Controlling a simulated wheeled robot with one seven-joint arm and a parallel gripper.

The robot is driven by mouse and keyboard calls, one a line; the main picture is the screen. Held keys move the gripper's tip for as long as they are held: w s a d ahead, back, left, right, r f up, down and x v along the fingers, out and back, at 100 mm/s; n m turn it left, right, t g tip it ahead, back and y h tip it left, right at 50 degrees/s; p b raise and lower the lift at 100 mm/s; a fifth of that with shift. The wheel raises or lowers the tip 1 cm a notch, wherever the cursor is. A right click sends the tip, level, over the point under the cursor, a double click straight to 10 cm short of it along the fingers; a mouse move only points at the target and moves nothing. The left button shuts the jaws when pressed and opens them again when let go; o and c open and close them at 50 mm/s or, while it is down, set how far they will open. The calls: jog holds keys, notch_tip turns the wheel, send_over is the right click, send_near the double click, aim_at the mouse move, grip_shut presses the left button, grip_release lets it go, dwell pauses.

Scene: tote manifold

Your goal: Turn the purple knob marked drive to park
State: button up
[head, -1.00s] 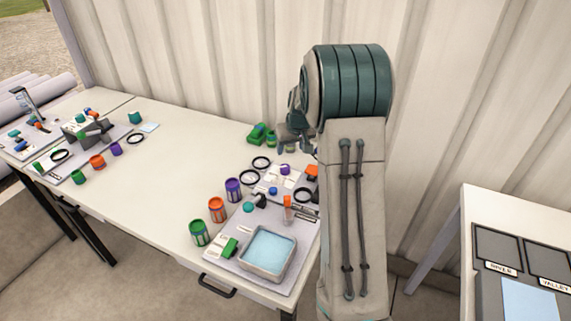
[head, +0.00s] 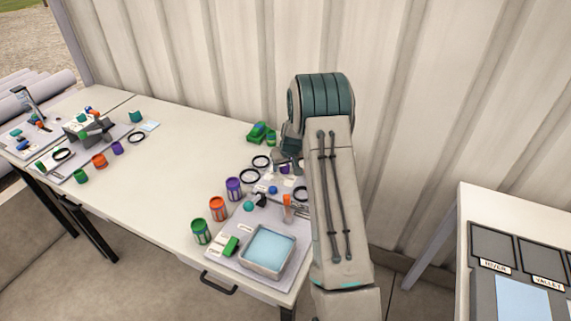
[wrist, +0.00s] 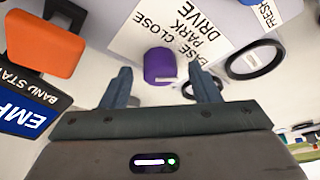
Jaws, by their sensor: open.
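The purple knob (wrist: 159,65) sits on a pale panel, upper middle in the wrist view. A white label (wrist: 172,30) beside it reads DRIVE, PARK, CLOSE and a partly hidden word. My gripper (wrist: 160,80) is open, its two dark fingers apart, with the knob showing between and just beyond the fingertips. I cannot tell whether a finger touches it. In the head view the knob (head: 284,169) is a small purple patch, partly hidden by my arm.
An orange block (wrist: 43,43) and a blue sign (wrist: 22,120) lie left of the fingers. A black ring (wrist: 256,60) lies to the right. Purple (head: 234,189), orange (head: 218,208) and green (head: 201,231) cans and a water tray (head: 267,250) stand on the table.

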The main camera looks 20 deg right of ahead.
jog(key=shift+f, duration=0.2)
jog(key=c, duration=1)
